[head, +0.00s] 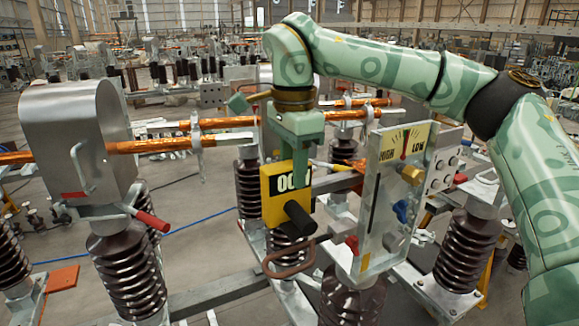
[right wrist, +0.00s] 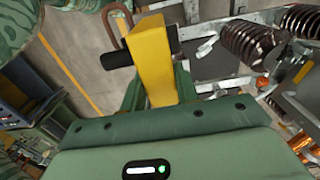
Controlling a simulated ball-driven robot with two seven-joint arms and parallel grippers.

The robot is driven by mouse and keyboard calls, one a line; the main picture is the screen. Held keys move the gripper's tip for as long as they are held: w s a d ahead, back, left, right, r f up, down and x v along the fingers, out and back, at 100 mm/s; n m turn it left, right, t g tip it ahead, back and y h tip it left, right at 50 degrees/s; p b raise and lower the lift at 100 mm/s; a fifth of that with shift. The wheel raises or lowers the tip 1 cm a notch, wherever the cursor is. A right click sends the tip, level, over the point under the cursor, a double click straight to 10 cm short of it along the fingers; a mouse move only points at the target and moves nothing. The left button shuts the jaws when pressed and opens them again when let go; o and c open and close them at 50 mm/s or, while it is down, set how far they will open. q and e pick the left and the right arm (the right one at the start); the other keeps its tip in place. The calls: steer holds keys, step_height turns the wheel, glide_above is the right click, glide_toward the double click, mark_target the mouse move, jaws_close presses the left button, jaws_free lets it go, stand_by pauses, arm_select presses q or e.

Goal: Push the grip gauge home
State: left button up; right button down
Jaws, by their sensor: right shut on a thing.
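The grip gauge appears to be the yellow box (head: 271,211) with a digit display and a black cylindrical handle (head: 299,217). My right gripper (head: 297,150) comes down from above and is shut on its upper part, partly covering the display. In the right wrist view the yellow body (right wrist: 153,62) sits between my green fingers, with the black handle (right wrist: 119,54) on its left. The gauge hangs in front of a grey bar (head: 335,183); I cannot tell whether they touch. My left gripper is not in view.
A clear panel with a HIGH/LOW dial (head: 396,195) stands just right of the gauge. A brown loop handle (head: 290,263) lies below it. A grey metal housing (head: 72,135) with an orange-copper bar (head: 180,146) stands left. Brown ribbed insulators (head: 128,272) surround the area.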

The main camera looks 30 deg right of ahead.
mark_target(331, 177)
steer(key=shift+s+d, duration=0.2)
steer(key=shift+d, duration=3.8)
steer(key=c, duration=1)
jaws_free()
steer(key=shift+o, duration=0.2)
steer(key=shift+r, duration=0.1)
step_height(331, 177, up, 16)
steer(key=shift+r, duration=0.15)
steer(key=shift+s+a, duration=0.1)
